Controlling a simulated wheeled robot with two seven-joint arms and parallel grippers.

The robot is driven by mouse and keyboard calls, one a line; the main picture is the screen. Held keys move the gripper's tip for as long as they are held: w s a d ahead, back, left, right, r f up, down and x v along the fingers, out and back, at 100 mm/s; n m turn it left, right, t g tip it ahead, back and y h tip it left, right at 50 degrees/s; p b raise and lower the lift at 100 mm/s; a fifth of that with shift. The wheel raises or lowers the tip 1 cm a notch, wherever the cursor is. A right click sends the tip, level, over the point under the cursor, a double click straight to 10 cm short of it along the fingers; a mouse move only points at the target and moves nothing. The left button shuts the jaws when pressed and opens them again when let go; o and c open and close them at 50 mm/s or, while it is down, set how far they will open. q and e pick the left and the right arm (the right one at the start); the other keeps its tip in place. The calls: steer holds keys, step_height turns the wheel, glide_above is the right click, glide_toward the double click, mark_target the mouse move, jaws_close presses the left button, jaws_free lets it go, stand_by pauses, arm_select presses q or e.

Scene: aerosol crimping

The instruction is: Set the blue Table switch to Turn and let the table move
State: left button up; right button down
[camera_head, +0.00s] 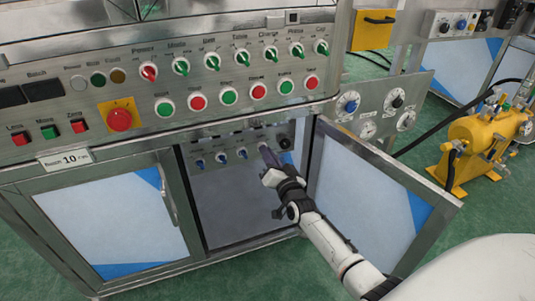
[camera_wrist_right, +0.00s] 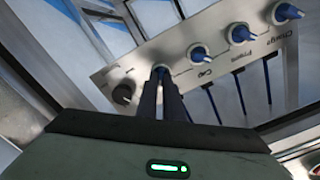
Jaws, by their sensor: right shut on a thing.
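Inside the open cabinet is a small grey panel (camera_wrist_right: 220,22) with a row of blue switches. My right gripper (camera_head: 267,155) reaches in from the lower right. In the right wrist view its two dark fingers (camera_wrist_right: 161,76) are shut on the blue switch (camera_wrist_right: 162,68) beside the black knob (camera_wrist_right: 122,93). Its label is too small to read, and the fingers hide most of it, so its pointing direction cannot be told. The other blue switches, a near one (camera_wrist_right: 200,53), a middle one (camera_wrist_right: 241,35) and the end one (camera_wrist_right: 287,12), are free. My left gripper is not in view.
The open cabinet door (camera_head: 375,190) stands right of my forearm. The upper console has green and red switches, buttons and a red emergency knob (camera_head: 119,119). A side panel (camera_head: 375,108) with gauges and a yellow pump (camera_head: 475,150) stand further right.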

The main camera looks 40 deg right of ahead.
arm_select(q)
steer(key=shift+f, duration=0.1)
arm_select(e)
steer(key=shift+f+m, duration=0.1)
steer(key=shift+m, duration=0.6)
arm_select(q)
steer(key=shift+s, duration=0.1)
arm_select(e)
steer(key=shift+m, duration=0.3)
steer(key=c, duration=1.9)
jaws_free()
steer(key=shift+s, duration=0.15)
